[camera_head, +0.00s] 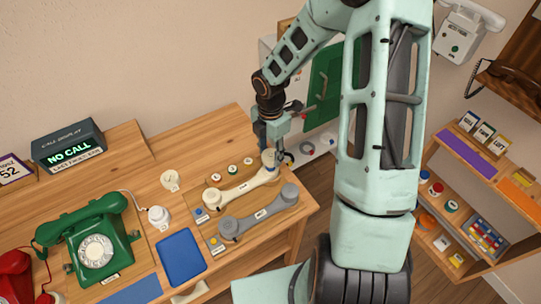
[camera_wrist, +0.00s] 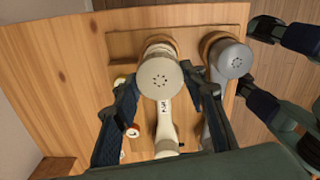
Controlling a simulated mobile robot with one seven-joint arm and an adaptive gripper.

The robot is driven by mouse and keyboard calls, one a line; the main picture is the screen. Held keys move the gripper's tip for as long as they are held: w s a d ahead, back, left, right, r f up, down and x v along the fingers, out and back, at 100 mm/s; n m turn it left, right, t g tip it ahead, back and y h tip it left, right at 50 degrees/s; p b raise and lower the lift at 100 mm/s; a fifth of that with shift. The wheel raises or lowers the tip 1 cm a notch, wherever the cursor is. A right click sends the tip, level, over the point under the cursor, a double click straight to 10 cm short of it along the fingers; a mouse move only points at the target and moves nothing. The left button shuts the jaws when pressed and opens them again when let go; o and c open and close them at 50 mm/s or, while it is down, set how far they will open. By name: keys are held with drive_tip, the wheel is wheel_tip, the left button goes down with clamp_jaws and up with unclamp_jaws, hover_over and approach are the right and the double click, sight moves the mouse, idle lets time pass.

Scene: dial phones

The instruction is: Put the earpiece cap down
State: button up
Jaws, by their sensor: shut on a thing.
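The cream earpiece cap (camera_wrist: 160,76), a round disc with small holes, is between my gripper's fingers (camera_wrist: 161,88) at the far end of the cream handset (camera_wrist: 166,124). In the head view my gripper (camera_head: 275,152) points down at that same end of the cream handset (camera_head: 238,190), close to the table's right edge. The fingers are closed on the cap's sides. The cap lines up with the handset's end; I cannot tell whether it rests on it or is held just above. The handset lies on a wooden board (camera_head: 215,207).
A grey handset (camera_head: 258,211) lies close alongside, to the right in the wrist view (camera_wrist: 216,105). Several small round pieces (camera_head: 233,169) sit on the board's far side. A blue mat (camera_head: 181,257) and a green dial phone (camera_head: 92,245) are to the left. Bare wood lies behind the board (camera_head: 190,148).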

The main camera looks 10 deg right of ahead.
drive_tip(key=shift+r, duration=1)
